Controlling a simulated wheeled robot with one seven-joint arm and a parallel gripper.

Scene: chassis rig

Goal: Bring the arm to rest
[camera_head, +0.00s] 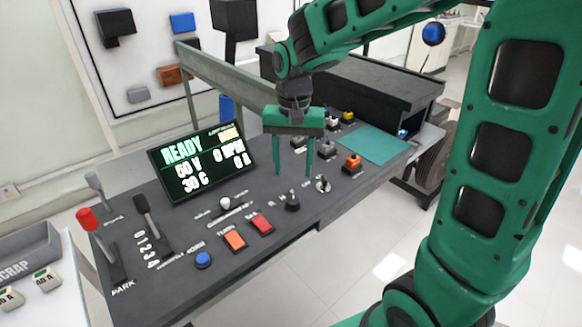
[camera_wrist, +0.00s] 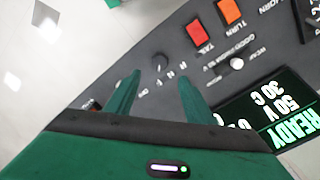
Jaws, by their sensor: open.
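My green arm reaches in from the right in the head view. My gripper (camera_head: 293,168) points down above the dark control panel (camera_head: 170,272), with its two fingers apart and nothing between them. The fingertips are near a black rotary knob (camera_head: 292,202); I cannot tell how far above the panel they are. In the wrist view my gripper (camera_wrist: 158,85) also shows two separate fingers, with the black knob (camera_wrist: 160,63) beyond them.
A screen (camera_head: 203,160) reading READY stands left of my gripper. A green mat (camera_head: 370,145) lies at right. A scrap bin (camera_head: 25,250) is at left.

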